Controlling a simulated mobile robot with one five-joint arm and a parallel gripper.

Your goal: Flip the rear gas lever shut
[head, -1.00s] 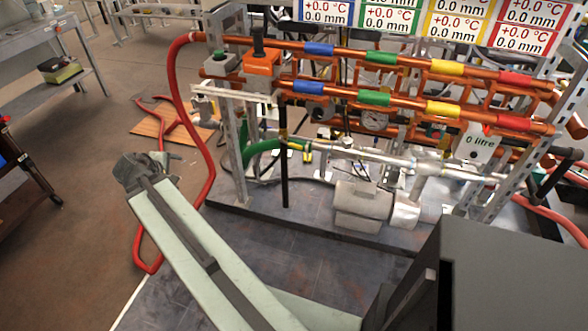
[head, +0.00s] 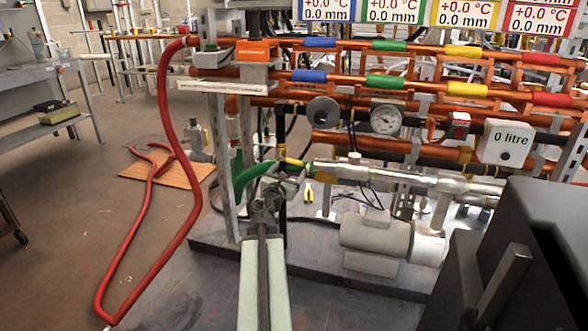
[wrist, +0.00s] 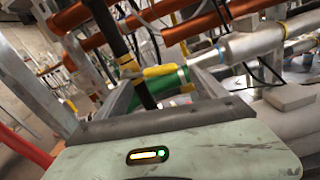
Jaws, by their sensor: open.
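A small yellow lever (head: 293,161) sits by the end of the green hose (head: 252,178), just left of the silver pipe in the head view. In the wrist view the yellow lever (wrist: 160,71) lies roughly level, close to the green sleeve (wrist: 170,84) and beside the black upright pipe (wrist: 112,32). I cannot tell whether a second gas lever is hidden. My gripper (head: 278,188) is just below and left of the lever in the head view. Its fingers (wrist: 160,92) are spread in the wrist view, with the lever appearing beyond and between them; no contact is clear.
The silver pipe (head: 390,178) and a grey motor (head: 375,236) stand to the right. Copper pipes (head: 350,93) cross above. A grey frame post (head: 222,165) stands left of my gripper, and a red hose (head: 185,215) loops down beyond it. The floor at left is mostly open.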

